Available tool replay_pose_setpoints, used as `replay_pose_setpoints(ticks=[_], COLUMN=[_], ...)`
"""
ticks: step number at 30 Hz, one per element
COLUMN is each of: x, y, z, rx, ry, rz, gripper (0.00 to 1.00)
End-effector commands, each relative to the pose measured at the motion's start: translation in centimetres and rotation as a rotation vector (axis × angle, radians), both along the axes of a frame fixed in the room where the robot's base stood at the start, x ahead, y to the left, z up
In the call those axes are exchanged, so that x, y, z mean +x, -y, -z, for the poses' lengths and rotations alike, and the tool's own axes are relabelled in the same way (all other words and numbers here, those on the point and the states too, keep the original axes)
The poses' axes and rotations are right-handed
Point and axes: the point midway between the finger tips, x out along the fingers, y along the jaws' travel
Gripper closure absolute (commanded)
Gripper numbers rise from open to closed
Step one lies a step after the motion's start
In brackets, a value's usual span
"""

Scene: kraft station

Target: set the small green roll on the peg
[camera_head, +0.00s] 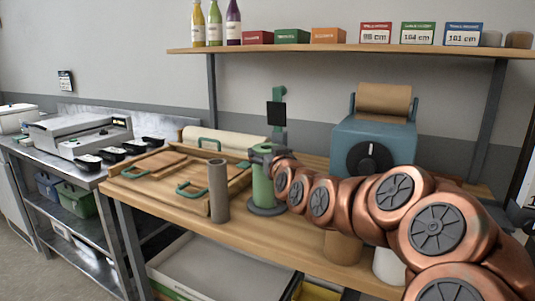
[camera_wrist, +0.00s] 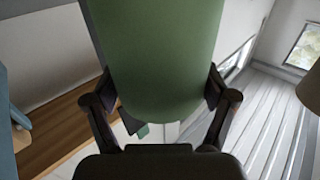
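The small green roll (camera_head: 262,188) stands upright at the middle of the wooden table, directly over a dark round base (camera_head: 267,210). The peg itself is hidden, so I cannot tell whether the roll is around it or how tight it sits to the base. My gripper (camera_head: 262,151) is at the roll's upper end, reaching in from the right. In the wrist view the green roll (camera_wrist: 158,55) fills the upper middle, with the dark fingers of my gripper (camera_wrist: 160,95) pressed against both its sides.
A tall grey-brown tube (camera_head: 218,190) stands left of the roll, beside a wooden tray with green handles (camera_head: 145,165). A blue machine (camera_head: 374,145) with a dark dial and brown roll stands behind my arm. A green post with a black panel (camera_head: 277,112) rises behind the gripper.

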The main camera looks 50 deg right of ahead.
Motion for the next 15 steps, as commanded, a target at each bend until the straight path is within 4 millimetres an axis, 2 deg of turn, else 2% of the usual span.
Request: replay_pose_setpoints(ticks=[1, 4, 15], x=[0.00, 0.01, -0.15], y=[-0.01, -0.02, -0.07], z=[0.00, 0.03, 0.10], rx=[0.000, 0.000, 0.002], ry=[0.000, -0.001, -0.001], rz=[0.000, 0.000, 0.000], gripper=[0.08, 0.00, 0.00])
